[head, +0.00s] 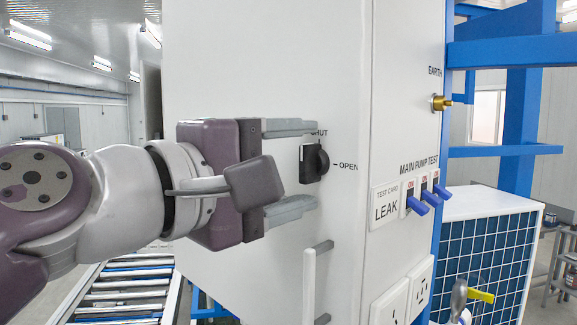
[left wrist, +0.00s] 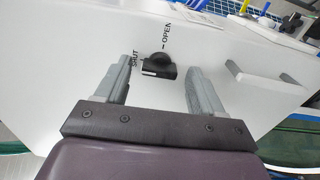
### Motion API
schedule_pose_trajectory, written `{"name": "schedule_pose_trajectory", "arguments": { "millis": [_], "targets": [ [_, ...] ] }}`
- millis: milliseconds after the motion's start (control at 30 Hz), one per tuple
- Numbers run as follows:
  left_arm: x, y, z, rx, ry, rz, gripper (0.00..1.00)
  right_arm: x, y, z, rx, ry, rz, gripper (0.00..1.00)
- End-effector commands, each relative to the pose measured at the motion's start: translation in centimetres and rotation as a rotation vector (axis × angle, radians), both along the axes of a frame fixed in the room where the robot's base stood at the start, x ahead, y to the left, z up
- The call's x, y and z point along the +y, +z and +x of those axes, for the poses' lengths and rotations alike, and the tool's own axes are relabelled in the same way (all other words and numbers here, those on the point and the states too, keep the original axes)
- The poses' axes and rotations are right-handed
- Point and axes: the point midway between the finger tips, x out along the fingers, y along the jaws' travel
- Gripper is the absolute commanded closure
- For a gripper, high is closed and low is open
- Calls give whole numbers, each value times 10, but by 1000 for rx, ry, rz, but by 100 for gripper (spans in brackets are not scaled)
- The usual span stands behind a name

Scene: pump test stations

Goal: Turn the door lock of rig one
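The door lock (head: 315,162) is a black rotary knob on a black base on the white cabinet door, marked SHUT above and OPEN to the right in the head view. My left gripper (head: 304,166) faces the door with its two grey fingers apart, one above and one below the lock. In the left wrist view the lock (left wrist: 157,66) lies between and slightly beyond the open fingertips (left wrist: 160,75). The fingers appear apart from the knob. Whether they touch the door is unclear. My right gripper is in neither view.
A white door handle (head: 310,285) stands out below the lock. On the cabinet's right face are blue switches (head: 425,197), a LEAK test card (head: 384,206), sockets (head: 419,285) and a brass earth stud (head: 440,103). A roller conveyor (head: 125,285) lies lower left.

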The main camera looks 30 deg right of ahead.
Motion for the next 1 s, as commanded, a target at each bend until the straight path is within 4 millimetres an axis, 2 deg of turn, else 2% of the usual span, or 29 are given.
{"name": "schedule_pose_trajectory", "arguments": {
  "millis": [167, 267, 467, 500, 600, 767, 1000],
  "targets": [
    [14, -3, -4, -3, 3, -3, 32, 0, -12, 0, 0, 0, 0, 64],
    [37, -7, -12, -4, 5, -4, 32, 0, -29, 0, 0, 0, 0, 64],
    [98, -8, -32, -5, 11, -2, 32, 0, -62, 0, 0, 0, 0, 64],
    [102, 6, -35, 1, 6, 3, 32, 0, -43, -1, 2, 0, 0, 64],
    [110, 8, -38, 3, 1, 6, 32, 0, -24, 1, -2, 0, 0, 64],
    [118, 3, -41, 2, 1, 3, 32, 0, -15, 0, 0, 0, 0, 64],
    [120, 0, -42, 1, 0, 0, 32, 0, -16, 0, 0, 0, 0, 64]
  ]
}}
